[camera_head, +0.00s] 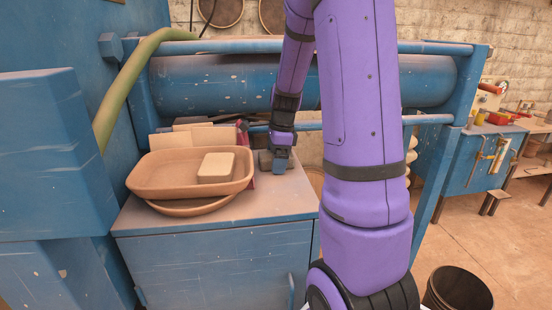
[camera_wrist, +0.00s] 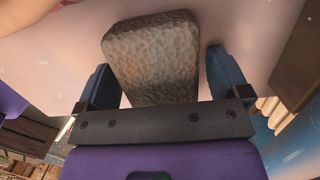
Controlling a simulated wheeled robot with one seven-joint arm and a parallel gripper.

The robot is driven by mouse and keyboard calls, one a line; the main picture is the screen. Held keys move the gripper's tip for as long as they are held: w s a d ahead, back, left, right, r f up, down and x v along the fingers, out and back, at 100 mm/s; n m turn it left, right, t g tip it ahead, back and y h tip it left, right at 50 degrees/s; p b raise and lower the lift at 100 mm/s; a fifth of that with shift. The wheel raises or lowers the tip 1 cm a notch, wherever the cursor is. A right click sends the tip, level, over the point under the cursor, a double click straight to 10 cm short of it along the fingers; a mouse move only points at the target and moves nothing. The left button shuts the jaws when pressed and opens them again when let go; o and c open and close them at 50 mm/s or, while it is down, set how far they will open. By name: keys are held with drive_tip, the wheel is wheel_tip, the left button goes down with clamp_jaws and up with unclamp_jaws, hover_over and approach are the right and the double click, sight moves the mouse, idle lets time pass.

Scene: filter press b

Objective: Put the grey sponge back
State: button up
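The grey sponge (camera_wrist: 152,55), a rough grey-brown block, lies on the cabinet top in the wrist view. My gripper (camera_wrist: 160,62) is open, with one blue finger on each side of the sponge. A gap shows between the sponge and the right finger; the left finger is close, and I cannot tell if it touches. In the head view my gripper (camera_head: 281,166) points down at the back right of the blue cabinet top. The sponge (camera_head: 264,160) shows there partly behind it.
A tan tray (camera_head: 150,184) with a pale block (camera_head: 216,167) in it sits on a bowl (camera_head: 190,207), left of my gripper. Pale boards (camera_head: 205,136) and a dark red item (camera_head: 248,178) stand close by. A blue rail and cylinder (camera_head: 220,85) run behind.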

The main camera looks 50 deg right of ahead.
drive_tip(key=r, duration=0.3)
drive_tip(key=d+r, duration=0.1)
drive_tip(key=r, duration=0.3)
drive_tip(key=s+r, duration=0.1)
drive_tip(key=r, duration=0.3)
drive_tip(key=shift+d+r, duration=0.1)
drive_tip(key=shift+d, duration=0.05)
drive_tip(key=s+a+r+n+t, duration=0.1)
drive_tip(key=s+a+r+n, duration=0.25)
drive_tip(key=a+n, duration=0.35)
drive_tip(key=s+a+r+n+t, duration=0.1)
drive_tip(key=s+a+r+n, duration=0.25)
drive_tip(key=a+n, duration=0.35)
drive_tip(key=s+a+f+n+t+h, duration=0.1)
drive_tip(key=s+a+n+t, duration=0.1)
drive_tip(key=s+a+n, duration=0.8)
drive_tip(key=shift+s+n, duration=0.2)
drive_tip(key=shift+n, duration=0.5)
drive_tip(key=shift+f, duration=0.1)
